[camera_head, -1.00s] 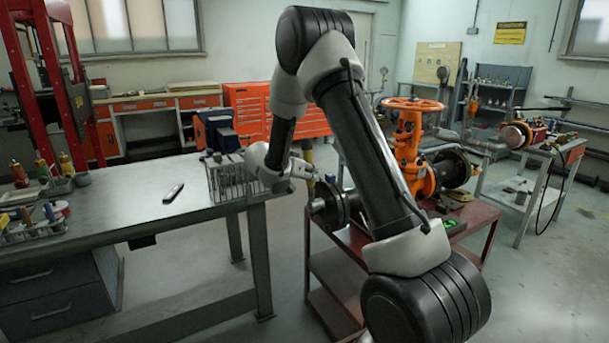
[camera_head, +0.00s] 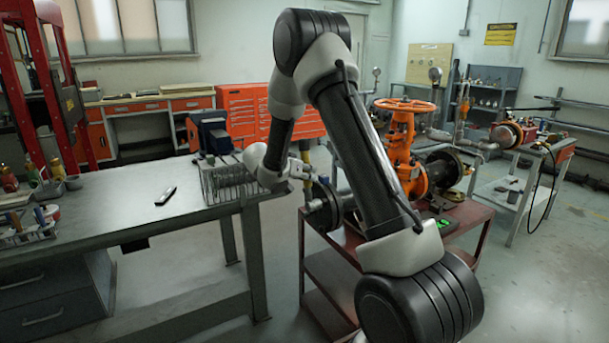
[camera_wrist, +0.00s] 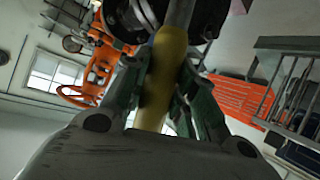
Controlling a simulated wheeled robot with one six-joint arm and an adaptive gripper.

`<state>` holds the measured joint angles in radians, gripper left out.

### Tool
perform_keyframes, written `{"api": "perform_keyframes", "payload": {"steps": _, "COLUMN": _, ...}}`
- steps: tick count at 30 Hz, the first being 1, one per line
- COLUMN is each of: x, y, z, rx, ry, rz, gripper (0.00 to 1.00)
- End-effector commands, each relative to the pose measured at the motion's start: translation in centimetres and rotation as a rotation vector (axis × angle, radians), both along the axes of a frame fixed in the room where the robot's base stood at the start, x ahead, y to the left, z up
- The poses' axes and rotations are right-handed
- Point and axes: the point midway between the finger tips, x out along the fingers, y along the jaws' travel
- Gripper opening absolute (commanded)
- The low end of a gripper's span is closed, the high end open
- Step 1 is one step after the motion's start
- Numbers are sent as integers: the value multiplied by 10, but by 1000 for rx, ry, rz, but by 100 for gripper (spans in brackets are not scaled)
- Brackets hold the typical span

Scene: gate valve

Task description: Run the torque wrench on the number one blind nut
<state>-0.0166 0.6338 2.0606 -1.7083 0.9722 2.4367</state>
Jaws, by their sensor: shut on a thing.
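The orange gate valve (camera_head: 408,150) stands on a red cart, its handwheel on top. Its dark, bolted flange end (camera_head: 322,208) faces left, close below my gripper (camera_head: 302,168). In the wrist view my gripper (camera_wrist: 168,80) is shut on a yellow handle, taken to be the torque wrench (camera_wrist: 163,75). A grey shaft continues from the handle towards the top edge, in front of the dark flange (camera_wrist: 205,15) and its studs. The wrench's working end is out of view, so I cannot tell whether it sits on a nut. The number one nut cannot be singled out.
A grey workbench (camera_head: 110,205) at the left carries a wire rack (camera_head: 225,180) of tools close to my gripper. The red cart (camera_head: 470,215) stands under the valve. Another bench (camera_head: 510,185) is at the right. The floor between them is open.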

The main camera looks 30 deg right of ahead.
Motion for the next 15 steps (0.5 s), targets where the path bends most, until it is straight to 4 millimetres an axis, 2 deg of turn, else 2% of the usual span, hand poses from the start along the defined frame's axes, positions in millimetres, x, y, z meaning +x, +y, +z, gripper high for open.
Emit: {"api": "perform_keyframes", "payload": {"steps": 15, "x": 1, "y": -20, "z": 2, "rx": -3, "ry": -3, "rz": -1, "gripper": 0}}
